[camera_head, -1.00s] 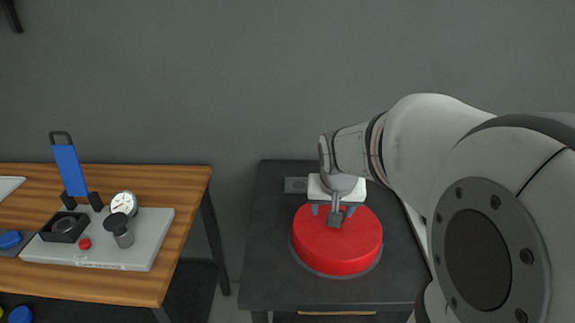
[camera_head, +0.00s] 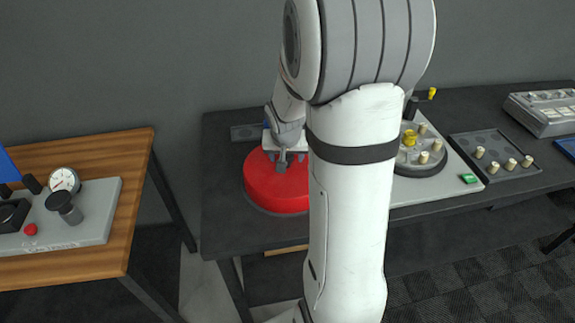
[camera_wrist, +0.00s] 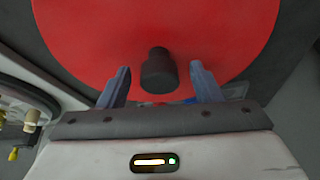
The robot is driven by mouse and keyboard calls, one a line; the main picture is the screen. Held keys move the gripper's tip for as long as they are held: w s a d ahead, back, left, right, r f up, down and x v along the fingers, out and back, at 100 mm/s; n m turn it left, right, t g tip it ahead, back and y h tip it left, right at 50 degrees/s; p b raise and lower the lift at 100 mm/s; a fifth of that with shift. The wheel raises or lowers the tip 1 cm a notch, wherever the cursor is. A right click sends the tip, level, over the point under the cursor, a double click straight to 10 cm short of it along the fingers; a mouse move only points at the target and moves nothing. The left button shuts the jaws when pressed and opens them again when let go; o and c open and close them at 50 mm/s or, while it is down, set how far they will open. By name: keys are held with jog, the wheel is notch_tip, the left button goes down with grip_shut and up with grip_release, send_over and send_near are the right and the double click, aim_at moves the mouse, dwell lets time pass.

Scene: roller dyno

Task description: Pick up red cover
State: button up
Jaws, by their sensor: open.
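The red cover (camera_head: 270,186) is a large round red disc on the dark table, at its left end in the head view. My arm hides its right part. In the wrist view the red cover (camera_wrist: 215,35) fills the upper middle, with a dark knob (camera_wrist: 158,70) standing on it. My gripper (camera_wrist: 160,84) is open, its two bluish fingers one on each side of the knob, with gaps between. In the head view my gripper (camera_head: 283,158) is over the far part of the cover. I cannot tell whether the fingertips touch the cover.
A wooden table (camera_head: 135,205) at left holds a grey plate (camera_head: 95,220) with a dial gauge (camera_head: 64,180). Right of my arm are a round fixture with several pegs (camera_head: 425,160), a dark peg tray (camera_head: 495,152) and a grey panel device (camera_head: 545,112).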

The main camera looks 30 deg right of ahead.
grip_shut()
dwell(0.7)
